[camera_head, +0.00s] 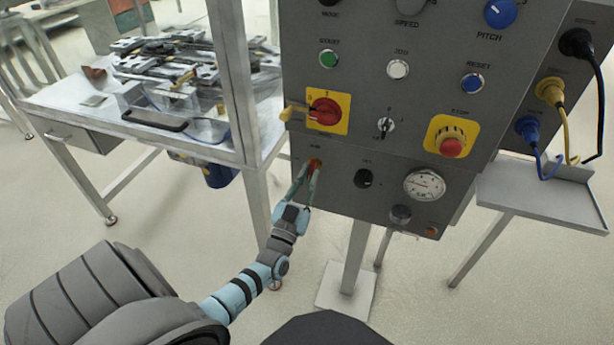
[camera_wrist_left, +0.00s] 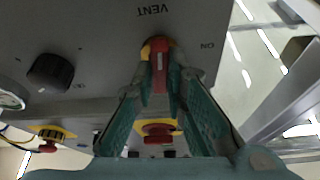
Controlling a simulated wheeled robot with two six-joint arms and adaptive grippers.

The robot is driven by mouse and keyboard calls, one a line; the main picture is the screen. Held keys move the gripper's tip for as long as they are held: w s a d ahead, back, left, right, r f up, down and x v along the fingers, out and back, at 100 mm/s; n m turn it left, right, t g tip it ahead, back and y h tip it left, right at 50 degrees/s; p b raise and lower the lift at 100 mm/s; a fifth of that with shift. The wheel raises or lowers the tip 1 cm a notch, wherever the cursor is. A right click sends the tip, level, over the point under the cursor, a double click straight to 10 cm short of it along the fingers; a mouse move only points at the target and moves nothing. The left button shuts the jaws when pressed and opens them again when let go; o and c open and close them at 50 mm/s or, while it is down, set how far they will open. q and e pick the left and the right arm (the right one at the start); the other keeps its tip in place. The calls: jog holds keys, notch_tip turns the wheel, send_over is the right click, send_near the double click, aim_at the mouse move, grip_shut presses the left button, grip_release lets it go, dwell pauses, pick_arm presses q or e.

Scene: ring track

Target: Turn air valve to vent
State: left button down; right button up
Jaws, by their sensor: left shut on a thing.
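The air valve (camera_head: 314,166) is at the lower left of the grey control panel (camera_head: 335,190). In the left wrist view, its red handle (camera_wrist_left: 158,68) with a pale stripe sits on a yellow base. The word VENT is printed upside down above it there, and ON is to its right. My left gripper (camera_head: 312,172) reaches up to the valve in the head view. Its green fingers (camera_wrist_left: 163,82) are shut on the red handle, one on each side. Where the handle points is partly hidden by the fingers. My right gripper is not in view.
Close to the valve are a black selector knob (camera_head: 364,178), a pressure gauge (camera_head: 424,185) and a red rotary switch on yellow (camera_head: 325,112). A red stop button (camera_head: 451,147) is farther right. A metal-framed workbench (camera_head: 190,137) stands to the left. A side shelf (camera_head: 548,194) stands at right.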

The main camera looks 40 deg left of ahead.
pick_arm(q)
jog(key=shift+r+n+y, duration=0.1)
jog(key=shift+n+y, duration=0.5)
jog(key=shift+n, duration=0.7)
jog(key=c, duration=1.6)
grip_release()
jog(key=shift+w+d, duration=0.1)
jog(key=shift+w, duration=0.05)
jog(key=v, duration=1.2)
jog(key=shift+d+r, duration=0.1)
